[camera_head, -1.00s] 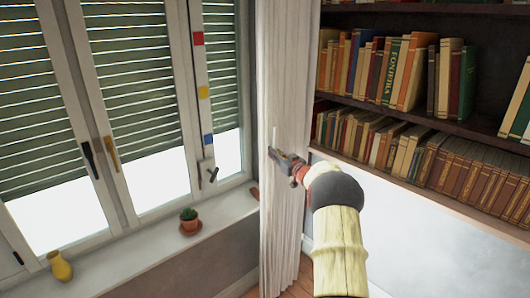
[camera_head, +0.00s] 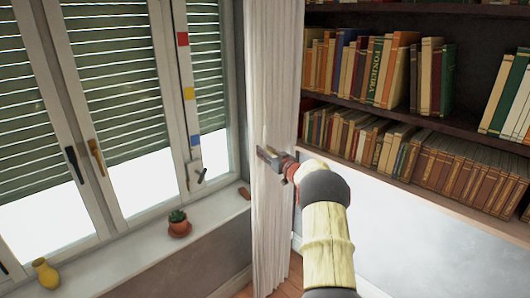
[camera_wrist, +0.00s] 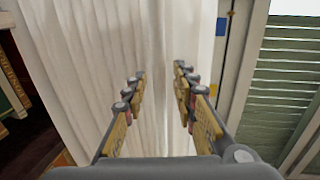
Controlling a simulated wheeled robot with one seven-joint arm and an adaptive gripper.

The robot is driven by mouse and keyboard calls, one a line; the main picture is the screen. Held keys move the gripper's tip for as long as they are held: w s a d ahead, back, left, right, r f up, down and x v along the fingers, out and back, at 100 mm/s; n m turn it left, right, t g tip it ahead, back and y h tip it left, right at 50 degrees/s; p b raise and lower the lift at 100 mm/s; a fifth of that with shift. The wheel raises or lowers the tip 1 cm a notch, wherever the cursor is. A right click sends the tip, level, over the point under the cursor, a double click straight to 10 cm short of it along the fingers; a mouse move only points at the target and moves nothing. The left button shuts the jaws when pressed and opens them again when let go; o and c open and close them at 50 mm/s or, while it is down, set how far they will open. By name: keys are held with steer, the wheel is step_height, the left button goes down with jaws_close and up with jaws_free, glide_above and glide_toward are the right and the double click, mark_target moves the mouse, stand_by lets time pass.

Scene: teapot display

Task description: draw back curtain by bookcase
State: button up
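A white pleated curtain (camera_head: 262,215) hangs between the window and the bookcase (camera_head: 445,127). It is gathered into a narrow upright strip and also fills the middle of the wrist view (camera_wrist: 90,40). My gripper (camera_head: 266,154) is at the front of the curtain, about halfway up in the head view. In the wrist view my gripper (camera_wrist: 159,80) has its two fingers apart, with pale curtain folds showing between and beyond them. I cannot tell whether the fingertips touch the cloth.
The window (camera_head: 110,90) with green blinds is left of the curtain. Its sill (camera_head: 130,249) bears a potted cactus (camera_head: 178,223) and a yellow vase (camera_head: 46,273). The bookcase shelves, full of books, lie close on the right. The wall below the shelves is bare.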

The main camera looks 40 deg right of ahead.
steer(key=shift+s, duration=0.1)
steer(key=s+a, duration=0.2)
steer(key=s, duration=0.9)
steer(key=shift+s+a, duration=0.2)
steer(key=shift+s, duration=0.1)
